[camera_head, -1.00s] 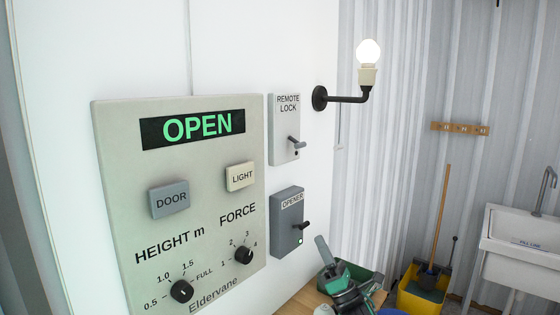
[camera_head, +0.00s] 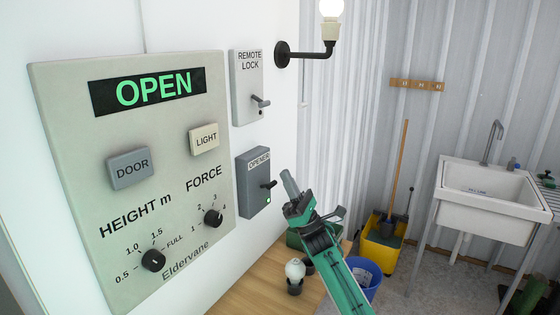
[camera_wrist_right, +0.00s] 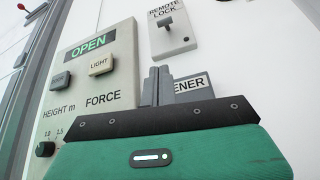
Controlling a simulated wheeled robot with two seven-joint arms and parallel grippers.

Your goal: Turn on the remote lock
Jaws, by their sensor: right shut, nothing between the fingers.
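The remote lock (camera_head: 247,85) is a light grey wall box with a small grey lever (camera_head: 261,101) pointing to the right. It also shows at the top of the right wrist view (camera_wrist_right: 172,32). My right gripper (camera_head: 289,184) is shut and empty. In the head view its fingers point up, to the right of and below the remote lock, near the opener box (camera_head: 254,180). In the right wrist view the closed fingers cover part of the opener box. My left gripper is not in view.
The large control panel (camera_head: 75,150) reads OPEN and carries buttons and knobs. A lamp (camera_head: 331,30) on a black arm juts from the wall to the right of the lock. Below are a wooden bench (camera_head: 240,296) and a loose bulb (camera_head: 295,271). A sink (camera_head: 488,205) stands at the right.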

